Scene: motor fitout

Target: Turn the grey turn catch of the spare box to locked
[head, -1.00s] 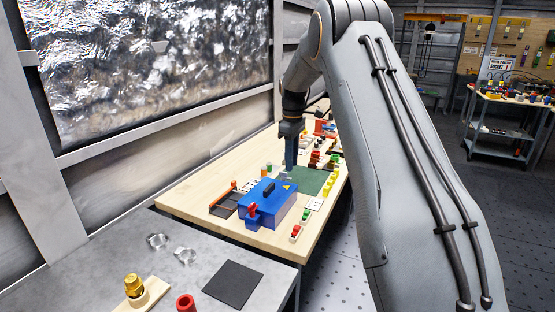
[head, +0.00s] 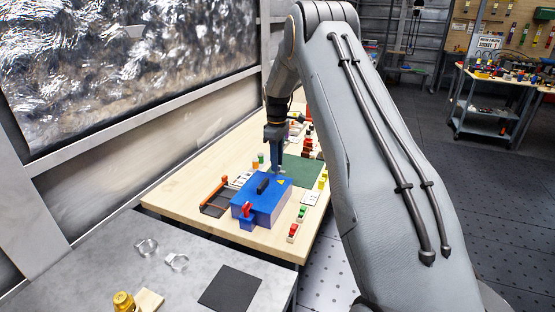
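A blue box (head: 263,200) with a black handle on its lid and a yellow warning label stands on the wooden table. A red catch (head: 247,209) shows on its near side. I cannot make out a grey turn catch from here, nor tell for sure whether this is the spare box. My gripper (head: 277,168) points down just behind the box, over the near edge of a green mat (head: 303,170). Its fingers are small and partly merged with the box's far side, so I cannot see whether they are open or touching anything.
A dark tray with an orange bar (head: 215,204) lies left of the box. Red and green parts (head: 297,222) line the right edge. A grey bench in front holds two clear rings (head: 147,247), a black mat (head: 230,288) and a brass fitting (head: 123,302).

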